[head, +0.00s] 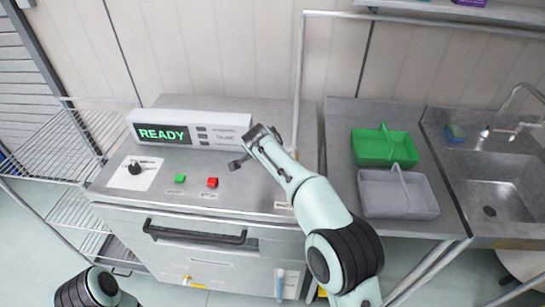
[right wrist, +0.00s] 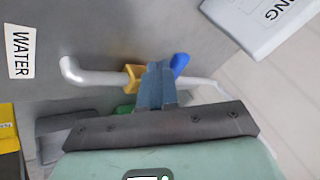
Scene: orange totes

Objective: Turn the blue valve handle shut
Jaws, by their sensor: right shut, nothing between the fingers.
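In the right wrist view a blue valve handle (right wrist: 181,63) sticks up and to the right, beside a yellow valve body (right wrist: 134,77) on a silver pipe (right wrist: 90,77). The lower part of the handle is hidden behind my fingers. My right gripper (right wrist: 155,75) is shut and empty, its fingertips overlapping the valve in the picture; I cannot tell whether they touch it. In the head view my right gripper (head: 238,163) is over the steel counter, and I cannot make out the valve there. Part of my left arm shows at the lower left, its gripper out of view.
A "WATER" label (right wrist: 20,52) is left of the pipe. A machine with a "READY" display (head: 162,134) stands on the steel counter. A red button (head: 212,182) and a green button (head: 180,179) are in front. Green (head: 385,147) and grey baskets (head: 397,194) stand right, beside a sink (head: 490,185).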

